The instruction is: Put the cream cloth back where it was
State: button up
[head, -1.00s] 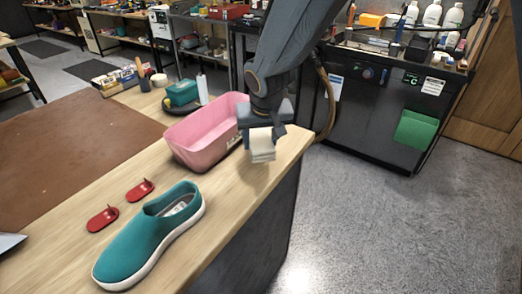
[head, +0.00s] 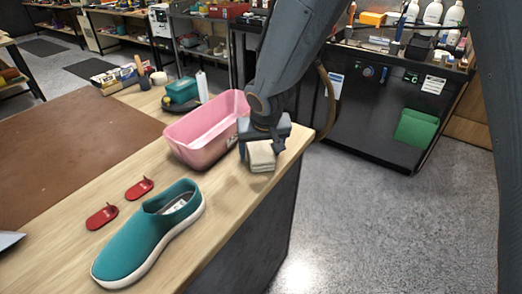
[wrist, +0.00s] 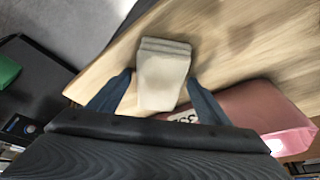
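The cream cloth (head: 261,156) is a folded, layered pad resting on the wooden table near its right edge, just right of the pink bin. My gripper (head: 261,147) is low over it, with its fingers spread on either side. In the wrist view the cloth (wrist: 163,75) lies between the two dark fingers of my gripper (wrist: 160,80). A gap shows on the left of the cloth; the right finger is very close, and I cannot tell whether it touches. Part of the cloth's back is hidden by my gripper in the head view.
The pink bin (head: 196,146) stands close beside my gripper. A teal shoe (head: 140,240) and two red pieces (head: 102,217) are on the near table. The table's right edge drops to the floor.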

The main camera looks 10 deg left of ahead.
jog(key=shift+r, duration=0.15)
jog(key=shift+r, duration=0.3)
jog(key=b+v, duration=0.1)
jog(key=v, duration=1)
jog(key=shift+r, duration=0.2)
jog(key=s+d+f+m+g, duration=0.1)
jog(key=s+d+f, duration=0.2)
jog(key=d, duration=0.7)
jog(key=s+d+f+m+g+h, duration=0.1)
jog(key=s+d+f+m, duration=0.1)
jog(key=d, duration=0.8)
jog(key=s+d+f+m+g, duration=0.1)
jog(key=s+d+f, duration=0.3)
jog(key=d, duration=0.6)
jog(key=shift+s+d+m+h, duration=0.3)
jog(key=shift+s+h, duration=0.1)
jog(key=shift+s, duration=0.65)
jog(key=shift+f, duration=0.1)
